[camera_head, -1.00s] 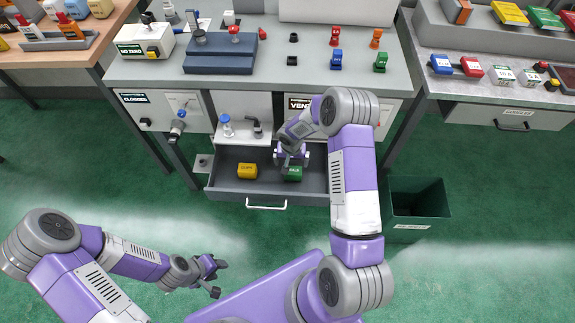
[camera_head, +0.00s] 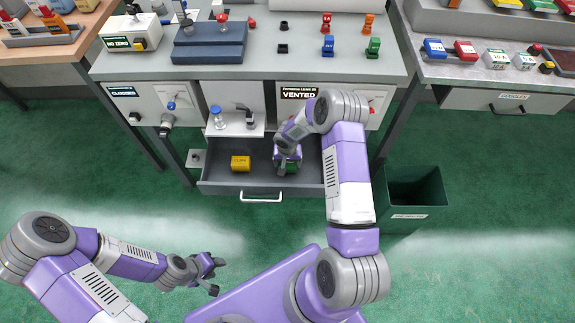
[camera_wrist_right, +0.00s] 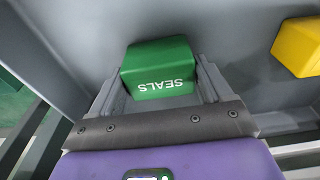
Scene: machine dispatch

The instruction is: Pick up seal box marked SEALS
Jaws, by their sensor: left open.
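The green seal box (camera_wrist_right: 158,66), marked SEALS, lies in the open drawer (camera_head: 215,187). In the head view only a little of the box (camera_head: 291,168) shows below my right gripper. My right gripper (camera_head: 287,158) is down in the drawer at the box. In the right wrist view its two fingers (camera_wrist_right: 162,84) stand on either side of the box, close to its sides. I cannot tell whether they press on it. My left gripper (camera_head: 213,273) is open and empty, low over the floor in front of the drawer.
A yellow box (camera_head: 240,162) lies to the left in the same drawer and also shows in the right wrist view (camera_wrist_right: 298,46). The drawer walls stand close around my right gripper. A dark green bin (camera_head: 416,200) stands on the floor to the right. The workbench top (camera_head: 130,66) overhangs behind.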

